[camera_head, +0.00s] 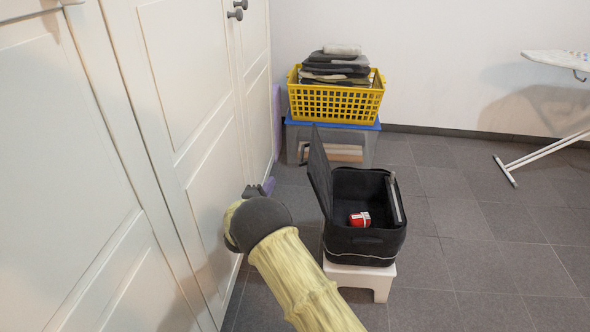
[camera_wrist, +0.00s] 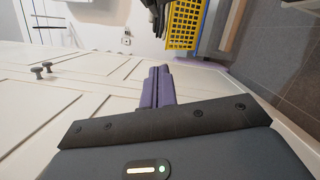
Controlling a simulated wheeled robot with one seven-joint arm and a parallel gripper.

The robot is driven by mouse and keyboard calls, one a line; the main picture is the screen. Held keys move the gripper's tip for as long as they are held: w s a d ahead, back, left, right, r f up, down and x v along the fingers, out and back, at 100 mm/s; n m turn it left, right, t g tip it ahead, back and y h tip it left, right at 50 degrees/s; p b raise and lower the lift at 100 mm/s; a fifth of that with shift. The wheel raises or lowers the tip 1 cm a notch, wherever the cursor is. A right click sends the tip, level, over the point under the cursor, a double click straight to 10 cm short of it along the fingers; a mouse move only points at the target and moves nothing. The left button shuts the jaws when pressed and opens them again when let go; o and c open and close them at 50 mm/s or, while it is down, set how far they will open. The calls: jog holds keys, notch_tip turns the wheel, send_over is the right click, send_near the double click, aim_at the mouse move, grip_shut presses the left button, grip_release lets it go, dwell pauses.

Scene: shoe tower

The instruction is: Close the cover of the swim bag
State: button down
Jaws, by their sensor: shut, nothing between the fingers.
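The black swim bag (camera_head: 366,242) stands upright on a small white stool. Its cover (camera_head: 319,172) is open, standing up at the bag's left side. A red and white item (camera_head: 360,219) lies inside the bag. My gripper (camera_head: 264,186) is left of the bag and cover, close to the white cabinet doors. In the wrist view its purple fingers (camera_wrist: 157,86) are together with nothing between them. The bag is not visible in the wrist view.
White cabinet doors (camera_head: 200,130) line the left side, close to my arm. A yellow basket (camera_head: 335,101) of folded cloth sits on a blue-lidded box (camera_head: 300,138) behind the bag. An ironing board (camera_head: 556,60) stands far right. The tiled floor right of the bag is clear.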

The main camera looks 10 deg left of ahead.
jog(key=shift+s+r, duration=0.1)
jog(key=w+d+r+b, duration=0.2)
jog(key=w+d+b, duration=0.4)
jog(key=w, duration=0.4)
jog(key=shift+d+b, duration=0.15)
jog(key=shift+b, duration=0.45)
jog(key=shift+d+r, duration=0.1)
jog(key=shift+r, duration=0.1)
